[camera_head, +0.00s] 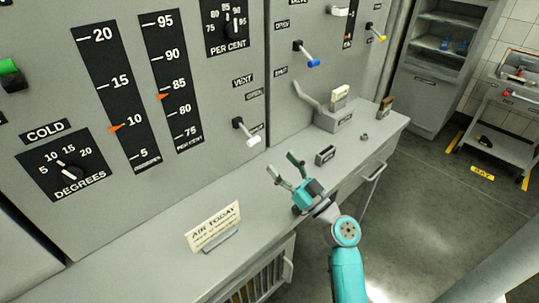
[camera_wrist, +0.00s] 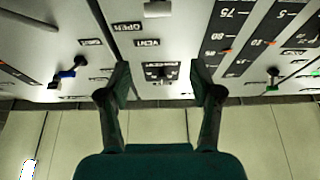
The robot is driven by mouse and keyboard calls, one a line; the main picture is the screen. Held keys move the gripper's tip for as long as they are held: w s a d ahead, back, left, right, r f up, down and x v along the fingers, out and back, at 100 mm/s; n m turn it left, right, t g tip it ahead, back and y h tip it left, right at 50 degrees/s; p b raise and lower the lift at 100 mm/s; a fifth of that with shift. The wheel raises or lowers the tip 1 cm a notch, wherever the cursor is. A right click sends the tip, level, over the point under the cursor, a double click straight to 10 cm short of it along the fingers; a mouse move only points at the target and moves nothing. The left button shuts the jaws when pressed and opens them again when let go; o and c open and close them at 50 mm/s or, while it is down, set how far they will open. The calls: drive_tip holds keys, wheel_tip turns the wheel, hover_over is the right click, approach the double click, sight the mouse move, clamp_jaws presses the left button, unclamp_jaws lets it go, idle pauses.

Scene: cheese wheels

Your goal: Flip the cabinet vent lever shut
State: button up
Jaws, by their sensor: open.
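The vent lever (camera_head: 247,134) has a white tip on a short metal stem and sticks out of the grey cabinet front, below the VENT (camera_head: 242,80) and OPEN (camera_head: 254,94) labels. Its tip is down beside a lower label that it partly hides. In the wrist view, which looks upside down, a white lever tip (camera_wrist: 158,9) shows at the top edge, near the VENT label (camera_wrist: 148,42). My gripper (camera_head: 281,164) is open and empty, above the counter, lower right of the lever and apart from it. Its spread fingers (camera_wrist: 160,76) also show in the wrist view.
The counter (camera_head: 150,240) holds an AIR TODAY card (camera_head: 213,226), a small dark box (camera_head: 326,155) and a grey block with a lever (camera_head: 335,118). Air around my gripper looks clear.

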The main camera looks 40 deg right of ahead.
sight(256, 142)
drive_tip(key=s, duration=0.3)
drive_tip(key=shift+s, duration=0.15)
drive_tip(key=c, duration=0.3)
drive_tip(key=shift+w+a+r+n+y, duration=0.15)
drive_tip(key=shift+a+r+n+y, duration=0.2)
drive_tip(key=shift+r+n+y, duration=0.15)
drive_tip(key=shift+w+a+r+n+y, duration=0.15)
drive_tip(key=shift+a+r+n+y, duration=0.25)
drive_tip(key=shift+r+y, duration=0.15)
drive_tip(key=c, duration=0.8)
drive_tip(key=a+r+n+g+y, duration=0.2)
drive_tip(key=r+g, duration=0.1)
drive_tip(key=shift+w+a, duration=0.1)
drive_tip(key=shift+w, duration=0.3)
clamp_jaws()
drive_tip(key=s+d+r+m+g+h, duration=0.2)
drive_tip(key=s+d+m+g+h, duration=0.1)
drive_tip(key=d+m+g+h, duration=0.15)
drive_tip(key=shift+n+g, duration=0.35)
drive_tip(key=x, duration=0.9)
drive_tip(key=a+x, duration=0.1)
drive_tip(key=x, duration=0.4)
drive_tip(key=shift+w+f, duration=0.15)
drive_tip(key=shift+f, duration=0.15)
